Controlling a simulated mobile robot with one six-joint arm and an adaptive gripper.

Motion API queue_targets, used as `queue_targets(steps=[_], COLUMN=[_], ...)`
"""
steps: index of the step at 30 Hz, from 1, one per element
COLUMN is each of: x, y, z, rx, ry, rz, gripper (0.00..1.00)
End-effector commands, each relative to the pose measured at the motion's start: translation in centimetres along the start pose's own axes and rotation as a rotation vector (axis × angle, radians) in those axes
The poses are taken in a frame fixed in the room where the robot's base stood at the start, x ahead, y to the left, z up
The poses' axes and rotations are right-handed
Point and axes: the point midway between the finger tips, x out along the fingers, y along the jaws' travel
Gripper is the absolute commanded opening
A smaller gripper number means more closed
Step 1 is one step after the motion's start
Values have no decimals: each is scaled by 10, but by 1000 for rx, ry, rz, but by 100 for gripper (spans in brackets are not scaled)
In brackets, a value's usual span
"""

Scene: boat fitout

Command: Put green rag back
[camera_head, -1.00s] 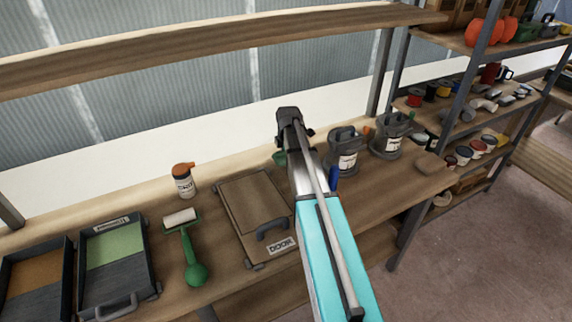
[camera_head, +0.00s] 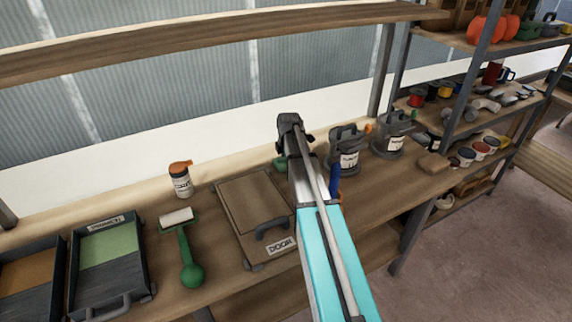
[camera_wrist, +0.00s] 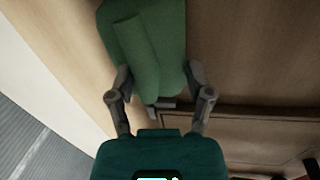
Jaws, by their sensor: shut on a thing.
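In the wrist view the green rag (camera_wrist: 143,40), folded or rolled, lies between the two fingers of my gripper (camera_wrist: 158,86). The fingers are shut on its near end. Pale wooden worktop shows around it; I cannot tell whether the rag touches the wood. In the head view my arm hides most of the gripper. A small green patch (camera_head: 281,163) shows just left of the arm, behind the DOOR board; I cannot tell whether it is the rag.
On the bench (camera_head: 385,205) are the DOOR board (camera_head: 248,205), a green roller (camera_head: 187,260), a bottle (camera_head: 181,183), paint trays (camera_head: 110,255) and two dark canisters (camera_head: 345,155). A loaded shelf rack (camera_head: 470,110) stands at the right. A wooden ledge (camera_head: 200,35) runs above.

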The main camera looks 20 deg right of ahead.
Motion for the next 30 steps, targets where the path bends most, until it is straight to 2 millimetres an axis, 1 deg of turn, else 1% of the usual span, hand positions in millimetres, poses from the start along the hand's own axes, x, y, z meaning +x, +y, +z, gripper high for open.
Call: queue_targets(steps=[11,12,14,15,17,30], x=[1,1,1,1,1,0], y=[0,0,0,0,0,0], z=[0,0,0,0,0,-1], rx=[0,0,0,0,0,-1], ry=[0,0,0,0,0,0], rz=[0,0,0,0,0,0], gripper=[22,72,83,90,100,100])
